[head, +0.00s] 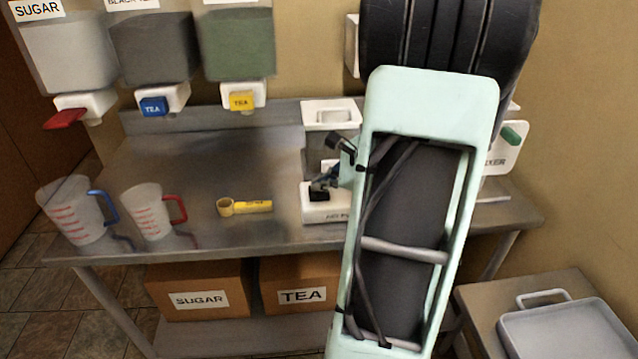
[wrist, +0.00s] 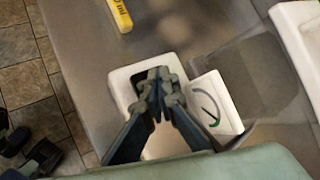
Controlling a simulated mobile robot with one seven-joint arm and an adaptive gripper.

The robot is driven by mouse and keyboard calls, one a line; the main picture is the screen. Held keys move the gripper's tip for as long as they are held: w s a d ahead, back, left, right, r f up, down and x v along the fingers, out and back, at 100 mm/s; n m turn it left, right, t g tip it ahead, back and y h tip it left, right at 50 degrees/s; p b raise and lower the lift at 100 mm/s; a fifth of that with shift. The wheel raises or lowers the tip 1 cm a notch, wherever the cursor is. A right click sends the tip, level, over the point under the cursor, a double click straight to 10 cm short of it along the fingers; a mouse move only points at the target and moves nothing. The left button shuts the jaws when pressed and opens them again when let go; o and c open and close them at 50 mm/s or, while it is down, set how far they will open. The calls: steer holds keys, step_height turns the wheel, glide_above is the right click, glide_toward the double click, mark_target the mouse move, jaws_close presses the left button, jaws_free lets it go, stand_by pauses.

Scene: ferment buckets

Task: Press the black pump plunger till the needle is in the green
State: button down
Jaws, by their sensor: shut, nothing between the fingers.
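The white air pump (head: 328,214) stands on the metal table, partly behind my arm in the head view. Its black plunger (head: 318,194) shows low on top of the pump, right under my gripper (head: 326,180). My gripper is shut and empty, pointing down, with its fingertips at or just above the plunger; contact cannot be told. In the wrist view the fingertips (wrist: 160,84) cover most of the plunger over the white pump body (wrist: 121,82). A white gauge (wrist: 212,104) beside it shows a dial with a green mark; the needle's exact reading is too small to tell.
A yellow scoop (head: 246,206) and two measuring jugs (head: 75,212) (head: 152,212) stand left on the table. Dispensers (head: 152,48) hang above. A clear container (wrist: 240,70) stands close by the gauge. A grey tray (head: 565,330) lies at lower right.

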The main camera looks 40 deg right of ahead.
mark_target(321, 192)
stand_by(0.3)
steer(key=shift+r+p, duration=1.45)
steer(key=shift+r, duration=0.5)
steer(key=shift+r+p, duration=1.9)
steer(key=shift+r, duration=0.6)
